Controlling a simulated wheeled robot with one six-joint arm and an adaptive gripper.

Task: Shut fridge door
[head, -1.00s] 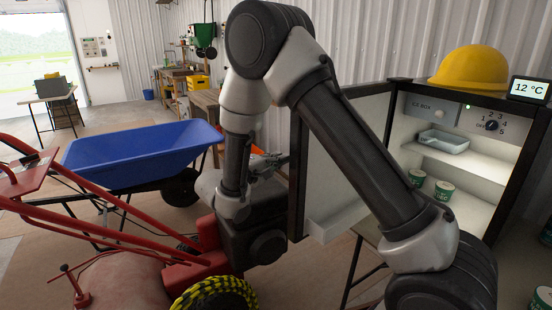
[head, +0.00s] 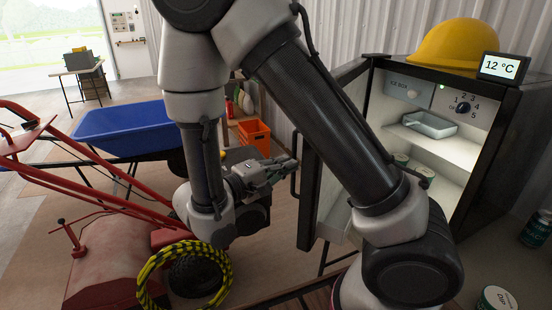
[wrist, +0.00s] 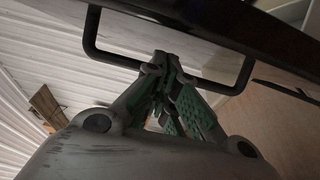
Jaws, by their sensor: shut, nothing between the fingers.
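The small black fridge (head: 497,150) stands at the right with its lit white inside showing. Its door (head: 309,190) is open, swung out toward the left, and my arm covers part of the opening. A dark bar handle (head: 293,181) is on the door's outer face; it also crosses the wrist view (wrist: 112,58). My gripper (head: 293,163) is shut and empty, on the outer side of the door beside the handle. In the wrist view its fingertips (wrist: 160,62) overlap the handle bar; I cannot tell whether they touch it.
A yellow hard hat (head: 457,46) and a temperature display (head: 503,66) sit on the fridge. Cans and a tray (head: 430,125) are inside. A blue wheelbarrow (head: 125,128), a red machine (head: 115,255) and an orange crate (head: 254,137) are at the left. Cans (head: 497,299) stand at lower right.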

